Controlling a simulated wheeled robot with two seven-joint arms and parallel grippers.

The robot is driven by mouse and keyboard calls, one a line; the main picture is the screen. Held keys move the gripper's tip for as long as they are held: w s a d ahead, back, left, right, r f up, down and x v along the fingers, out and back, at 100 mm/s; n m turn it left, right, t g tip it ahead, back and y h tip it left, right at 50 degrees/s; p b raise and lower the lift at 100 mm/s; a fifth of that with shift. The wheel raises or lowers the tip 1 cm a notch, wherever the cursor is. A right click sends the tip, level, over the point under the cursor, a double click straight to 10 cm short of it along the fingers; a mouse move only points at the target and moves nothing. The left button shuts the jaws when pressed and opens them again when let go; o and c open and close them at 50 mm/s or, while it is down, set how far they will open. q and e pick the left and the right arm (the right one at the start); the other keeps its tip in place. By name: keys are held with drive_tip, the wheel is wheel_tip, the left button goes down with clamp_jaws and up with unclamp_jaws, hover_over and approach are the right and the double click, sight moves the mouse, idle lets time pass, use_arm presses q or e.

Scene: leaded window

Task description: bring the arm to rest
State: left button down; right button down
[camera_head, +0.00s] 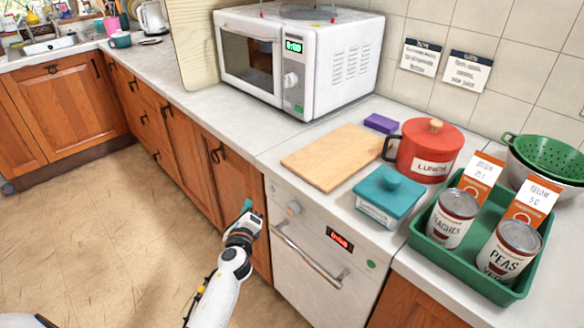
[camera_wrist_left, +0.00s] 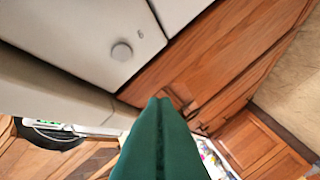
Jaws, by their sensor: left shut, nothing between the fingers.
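My left arm comes up from the bottom of the head view, and its gripper (camera_head: 248,208) is in front of the wooden cabinet door (camera_head: 232,180), just left of the white dishwasher-like appliance (camera_head: 315,255). Its fingers are together with nothing between them. In the left wrist view the closed green fingers (camera_wrist_left: 160,140) point up the picture toward the wooden cabinet front and the white appliance with its round knob (camera_wrist_left: 122,51). Whether the fingers touch the door cannot be told. My right gripper is not in view.
On the counter stand a white microwave (camera_head: 300,60), a wooden board (camera_head: 330,157), a red lunch pot (camera_head: 428,150), a teal box (camera_head: 388,195) and a green tray (camera_head: 420,238) with cans and cartons. The appliance's handle (camera_head: 310,258) sticks out. The floor (camera_head: 110,230) at left is clear.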

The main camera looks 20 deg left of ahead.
use_arm(q)
drive_tip(key=s+d+f+n+g+h, duration=0.25)
drive_tip(key=s+f, duration=0.35)
drive_tip(key=f, duration=0.4)
drive_tip(key=s+d+f+n+g+h, duration=0.1)
drive_tip(key=s+d+f+n+g, duration=0.4)
drive_tip(key=f, duration=0.6)
drive_tip(key=s+d+f+n+h, duration=0.2)
drive_tip(key=s+f, duration=0.6)
drive_tip(key=f, duration=0.2)
drive_tip(key=s+d+f+n+g, duration=0.1)
drive_tip(key=s+f+n+g, duration=0.1)
drive_tip(key=s, duration=0.8)
drive_tip(key=s+d+f+n+g+h, duration=0.1)
drive_tip(key=s+d+f+n+g, duration=0.1)
drive_tip(key=s+f, duration=0.4)
drive_tip(key=s+d+f+n+g, duration=0.1)
drive_tip(key=s+f+n+g, duration=0.2)
drive_tip(key=s, duration=1.1)
drive_tip(key=f+n, duration=0.1)
drive_tip(key=n, duration=0.1)
drive_tip(key=shift+s+d+f+n+p, duration=0.3)
drive_tip(key=shift+s+f+n+p, duration=0.05)
drive_tip(key=shift+f+p, duration=0.05)
